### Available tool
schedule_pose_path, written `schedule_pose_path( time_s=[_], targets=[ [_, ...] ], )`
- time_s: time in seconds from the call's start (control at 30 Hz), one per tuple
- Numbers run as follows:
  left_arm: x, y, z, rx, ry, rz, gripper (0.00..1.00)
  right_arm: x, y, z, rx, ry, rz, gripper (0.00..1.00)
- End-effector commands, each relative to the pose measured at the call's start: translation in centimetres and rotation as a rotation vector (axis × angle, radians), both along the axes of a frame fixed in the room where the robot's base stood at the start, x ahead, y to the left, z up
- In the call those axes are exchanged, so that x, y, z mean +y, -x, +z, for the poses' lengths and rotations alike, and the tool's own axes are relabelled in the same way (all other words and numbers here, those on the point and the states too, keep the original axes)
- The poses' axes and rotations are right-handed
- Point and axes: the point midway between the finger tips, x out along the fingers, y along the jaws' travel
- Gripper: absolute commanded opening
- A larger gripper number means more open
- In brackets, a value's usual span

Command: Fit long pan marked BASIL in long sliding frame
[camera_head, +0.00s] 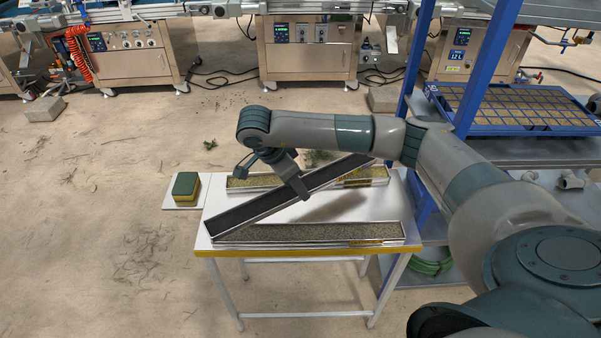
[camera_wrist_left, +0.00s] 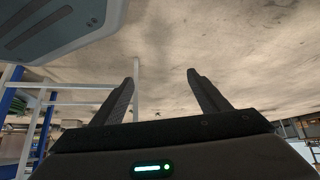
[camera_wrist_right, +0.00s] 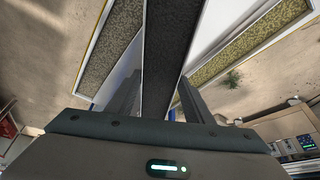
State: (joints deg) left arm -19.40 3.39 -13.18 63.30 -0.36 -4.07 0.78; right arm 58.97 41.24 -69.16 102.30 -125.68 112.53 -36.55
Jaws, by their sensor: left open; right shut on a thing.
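A long narrow metal pan with a dark inside (camera_head: 262,202) is held aslant above the table, its left end low and near, its right end high and far. My right gripper (camera_head: 296,187) is shut on it near the middle; the pan also runs up the middle of the right wrist view (camera_wrist_right: 168,50). No BASIL mark is legible. One long pan of grey-brown grains (camera_head: 310,233) lies along the table's front. Another, with yellowish grains (camera_head: 362,174), lies behind, partly hidden by the held pan. I cannot single out the sliding frame. My left gripper (camera_wrist_left: 163,85) is open and empty.
The white table (camera_head: 222,207) has a yellow front edge. A green and yellow sponge-like block (camera_head: 185,185) sits on a small plate at its left. A blue rack (camera_head: 470,70) with a celled tray (camera_head: 510,112) stands at the right. Steel machines line the back.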

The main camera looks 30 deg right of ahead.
Motion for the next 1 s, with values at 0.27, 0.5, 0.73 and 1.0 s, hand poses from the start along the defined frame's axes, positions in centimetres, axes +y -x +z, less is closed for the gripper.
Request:
schedule_pose_path(
  time_s=[0.27,0.5,0.73,1.0],
  targets=[
    [-0.2,1.2,-0.3,0.014,0.002,-0.001,0.69,4.8,2.2,-1.7,-0.002,-0.004,0.643,0.24],
    [-0.2,1.7,-0.4,0.019,0.002,-0.001,0.69,8.8,4.4,-1.8,-0.005,-0.003,1.152,0.24],
    [-0.2,1.0,-0.2,0.012,0.002,-0.001,0.69,11.5,6.0,-1.2,-0.005,-0.001,1.477,0.24],
    [-0.2,0.0,0.0,0.000,0.001,0.000,0.69,12.4,6.6,-1.0,-0.002,0.000,1.582,0.24]
  ],
)
